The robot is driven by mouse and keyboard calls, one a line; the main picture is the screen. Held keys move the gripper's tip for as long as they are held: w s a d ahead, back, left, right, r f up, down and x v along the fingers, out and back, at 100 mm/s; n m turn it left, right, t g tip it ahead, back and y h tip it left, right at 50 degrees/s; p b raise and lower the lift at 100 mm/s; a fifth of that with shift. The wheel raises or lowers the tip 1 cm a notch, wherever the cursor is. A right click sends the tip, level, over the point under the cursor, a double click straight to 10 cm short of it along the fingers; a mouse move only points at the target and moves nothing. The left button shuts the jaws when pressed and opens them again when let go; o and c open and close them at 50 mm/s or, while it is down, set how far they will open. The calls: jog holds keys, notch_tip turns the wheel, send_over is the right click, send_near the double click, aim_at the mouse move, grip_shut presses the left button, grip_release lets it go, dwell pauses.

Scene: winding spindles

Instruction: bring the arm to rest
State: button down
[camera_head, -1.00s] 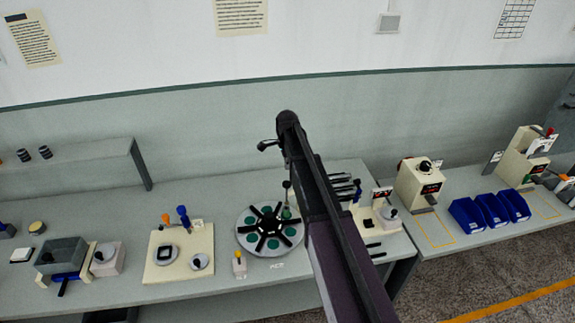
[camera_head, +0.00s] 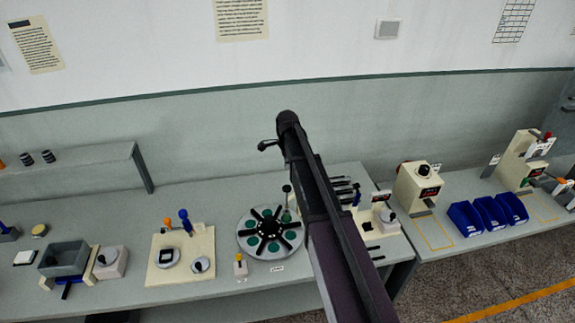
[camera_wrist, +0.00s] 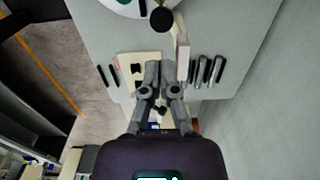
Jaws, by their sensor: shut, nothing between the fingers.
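My gripper (camera_wrist: 161,82) shows in the wrist view with its two fingers close together and nothing between them. It hangs above the workbench (camera_wrist: 105,30), over a cream fixture plate (camera_wrist: 128,62). In the head view my arm reaches up across the middle of the picture, and the gripper itself is not clearly seen there. The arm hides part of the bench (camera_head: 120,205) right of the round dial plate.
A round dial plate (camera_head: 284,244) with green pads stands left of my arm. A cream machine (camera_head: 415,190) and blue bins (camera_head: 490,212) stand right. A raised shelf (camera_head: 85,155) is at the left.

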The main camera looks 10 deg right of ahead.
dwell(0.5)
jog(key=s+f+n+b, duration=0.6)
jog(key=s, duration=0.3)
jog(key=s+f+n+b, duration=0.6)
jog(key=s, duration=0.4)
jog(key=s+f+n+b, duration=0.5)
jog(key=s+n, duration=0.1)
jog(key=s, duration=0.4)
jog(key=shift+f+b, duration=0.4)
jog(key=shift+s, duration=0.1)
dwell(0.6)
